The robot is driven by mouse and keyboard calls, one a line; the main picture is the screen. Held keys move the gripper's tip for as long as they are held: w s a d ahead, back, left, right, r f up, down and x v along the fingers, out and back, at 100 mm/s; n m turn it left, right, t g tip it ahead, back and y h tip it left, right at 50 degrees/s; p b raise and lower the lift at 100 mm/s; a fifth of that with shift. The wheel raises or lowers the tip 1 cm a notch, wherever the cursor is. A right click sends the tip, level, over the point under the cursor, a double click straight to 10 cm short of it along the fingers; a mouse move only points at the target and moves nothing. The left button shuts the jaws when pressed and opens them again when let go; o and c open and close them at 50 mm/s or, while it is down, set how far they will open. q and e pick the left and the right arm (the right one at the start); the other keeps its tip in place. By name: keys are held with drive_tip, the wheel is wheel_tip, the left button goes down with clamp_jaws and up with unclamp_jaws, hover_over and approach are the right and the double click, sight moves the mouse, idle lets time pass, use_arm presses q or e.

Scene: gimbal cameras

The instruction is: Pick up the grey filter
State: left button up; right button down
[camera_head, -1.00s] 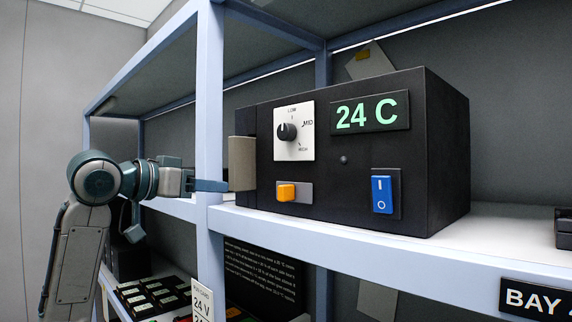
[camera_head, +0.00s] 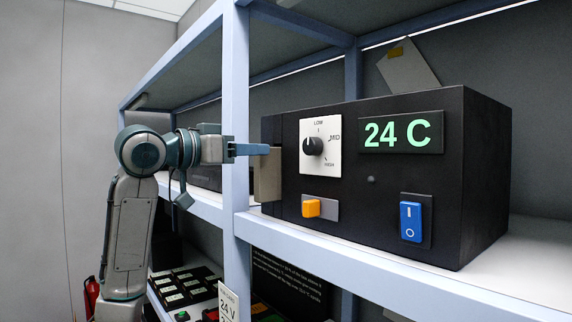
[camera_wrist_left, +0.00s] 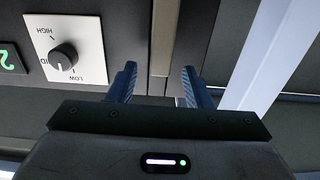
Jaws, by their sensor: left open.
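The grey filter (camera_head: 267,180) is a flat grey-beige block standing out from the left end of the front of a black box (camera_head: 380,240). My left gripper (camera_head: 262,150) comes in from the left, its blue fingers overlapping the filter's upper end in the head view. In the left wrist view the gripper (camera_wrist_left: 159,70) is open, with the narrow grey filter (camera_wrist_left: 164,35) between and beyond the fingertips. I cannot tell whether the fingers touch it. My right gripper is not in view.
The box carries a dial (camera_head: 314,146), a green 24 C display (camera_head: 400,133), an orange button (camera_head: 311,208) and a blue switch (camera_head: 411,222). A pale blue shelf post (camera_head: 235,90) stands close to my left gripper. A shelf below holds more equipment (camera_head: 185,285).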

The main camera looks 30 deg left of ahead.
use_arm(q)
drive_tip(key=shift+p+x, duration=0.7)
drive_tip(key=shift+x, duration=1.05)
drive_tip(key=shift+s, duration=0.15)
drive_tip(key=shift+c, duration=1.3)
clamp_jaws()
drive_tip(key=shift+a, duration=0.15)
